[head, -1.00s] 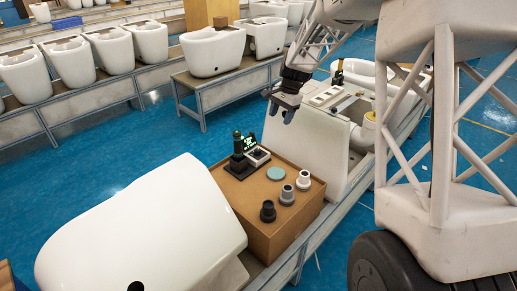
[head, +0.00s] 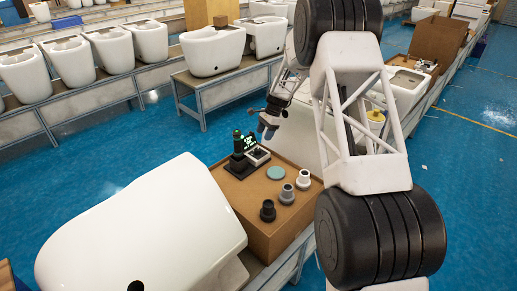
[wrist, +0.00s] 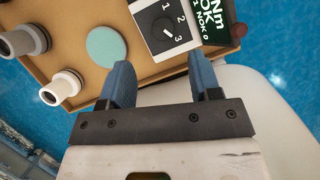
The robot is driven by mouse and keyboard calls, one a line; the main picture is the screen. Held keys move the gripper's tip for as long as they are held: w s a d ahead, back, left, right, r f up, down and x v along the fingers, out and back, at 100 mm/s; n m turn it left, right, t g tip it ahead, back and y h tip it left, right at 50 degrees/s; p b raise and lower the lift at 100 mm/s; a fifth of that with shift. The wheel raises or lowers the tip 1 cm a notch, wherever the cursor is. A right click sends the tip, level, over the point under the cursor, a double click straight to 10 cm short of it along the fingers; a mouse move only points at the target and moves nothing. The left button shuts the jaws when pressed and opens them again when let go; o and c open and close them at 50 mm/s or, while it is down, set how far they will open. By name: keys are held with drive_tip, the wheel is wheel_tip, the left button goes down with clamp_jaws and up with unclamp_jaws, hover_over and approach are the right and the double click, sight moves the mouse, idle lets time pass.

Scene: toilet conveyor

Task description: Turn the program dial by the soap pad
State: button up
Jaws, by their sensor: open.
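The program dial (wrist: 167,27) is a dark square face with a round knob and the numbers 1, 2 and 3, set in a white housing. In the head view its unit (head: 257,156) sits on the brown box top. The soap pad (wrist: 106,46) is a flat round teal disc beside it, also in the head view (head: 275,173). My gripper (wrist: 165,80) is open and empty. In the wrist view its blue fingertips are just short of the dial housing and pad. In the head view my gripper (head: 268,130) is above the back edge of the box.
Several round fittings (head: 287,194) stand on the brown box (head: 245,205). A large white toilet body (head: 140,225) lies to the left.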

sight(258, 149)
drive_tip(key=shift+w+f, duration=0.2)
drive_tip(key=shift+f, duration=0.1)
drive_tip(key=shift+a+f, duration=0.1)
drive_tip(key=shift+x, duration=3.75)
drive_tip(key=shift+s, duration=0.1)
drive_tip(key=c, duration=0.9)
